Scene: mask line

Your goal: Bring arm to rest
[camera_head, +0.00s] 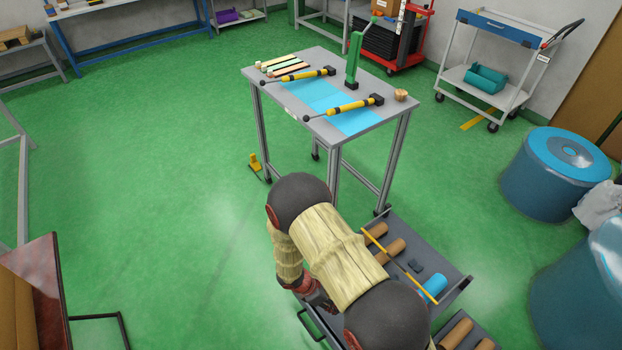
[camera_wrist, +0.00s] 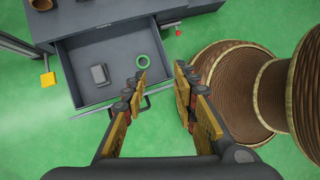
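My arm bends down in front of the head view, over the near end of a dark grey cart (camera_head: 456,266). Ahead of the fingertips is a pulled-out grey drawer (camera_wrist: 90,43).
The cart top carries brown cylinders (camera_head: 395,247), a blue cylinder (camera_head: 434,287) and a yellow rod (camera_head: 374,240). Beyond stands a workbench (camera_head: 258,74) with two yellow-black tools and a green stand (camera_head: 354,58). Blue drums (camera_head: 540,190) are at right. Green floor lies open at left.

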